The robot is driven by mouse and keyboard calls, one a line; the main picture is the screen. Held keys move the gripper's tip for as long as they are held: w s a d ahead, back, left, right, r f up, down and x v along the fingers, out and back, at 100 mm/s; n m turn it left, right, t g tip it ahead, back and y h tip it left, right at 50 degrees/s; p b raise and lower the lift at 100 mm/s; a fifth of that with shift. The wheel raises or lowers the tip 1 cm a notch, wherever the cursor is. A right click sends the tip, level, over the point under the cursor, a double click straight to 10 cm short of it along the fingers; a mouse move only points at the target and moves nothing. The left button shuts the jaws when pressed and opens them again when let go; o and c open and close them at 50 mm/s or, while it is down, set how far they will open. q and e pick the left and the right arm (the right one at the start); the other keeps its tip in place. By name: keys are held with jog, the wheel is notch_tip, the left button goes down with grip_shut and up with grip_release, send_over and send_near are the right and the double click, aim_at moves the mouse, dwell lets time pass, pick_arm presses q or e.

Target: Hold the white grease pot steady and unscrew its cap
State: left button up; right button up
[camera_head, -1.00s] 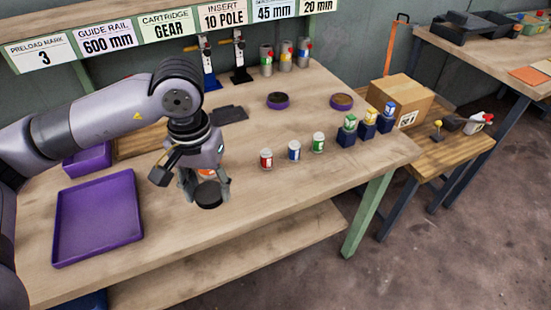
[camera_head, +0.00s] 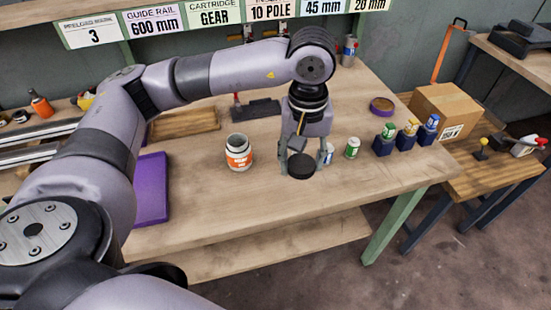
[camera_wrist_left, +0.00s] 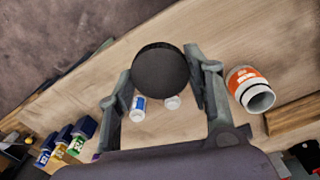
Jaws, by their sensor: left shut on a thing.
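The white grease pot (camera_head: 238,155) with an orange label stands upright and open on the bench, left of my left gripper (camera_head: 301,165). The left gripper is shut on the round black cap (camera_head: 302,167) and holds it above the bench, apart from the pot. In the left wrist view the cap (camera_wrist_left: 161,72) sits between the fingers of the gripper (camera_wrist_left: 160,76). The pot (camera_wrist_left: 246,88) shows there on the right, its mouth uncovered and nothing gripping it. My right gripper is in neither view.
Small cans stand close behind the left gripper, one with a green label (camera_head: 352,148). Blue holders (camera_head: 384,146) with small boxes are further right. A purple tray (camera_head: 151,190) is at left, partly behind my arm, and a wooden tray (camera_head: 186,124) behind. The bench front is clear.

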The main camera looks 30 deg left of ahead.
pick_arm(q)
jog(key=n, duration=0.2)
jog(key=w+n, duration=0.1)
jog(key=shift+w+a+r+p, duration=0.1)
jog(key=shift+a+r+p, duration=0.2)
jog(key=shift+r, duration=0.1)
jog(key=w+a+r+m+p, duration=0.3)
jog(key=w+a+m, duration=0.15)
jog(key=m, duration=0.95)
jog(key=w+a+r+m+p, duration=0.35)
jog(key=a+m, duration=0.25)
jog(key=m, duration=0.7)
jog(key=f, duration=0.6)
jog(key=f+p, duration=0.1)
jog(key=f, duration=0.6)
jog(key=f+p, duration=0.1)
jog(key=f, duration=0.5)
jog(key=shift+w+d+f, duration=0.1)
jog(key=shift+w+f, duration=0.2)
jog(key=shift+f, duration=0.25)
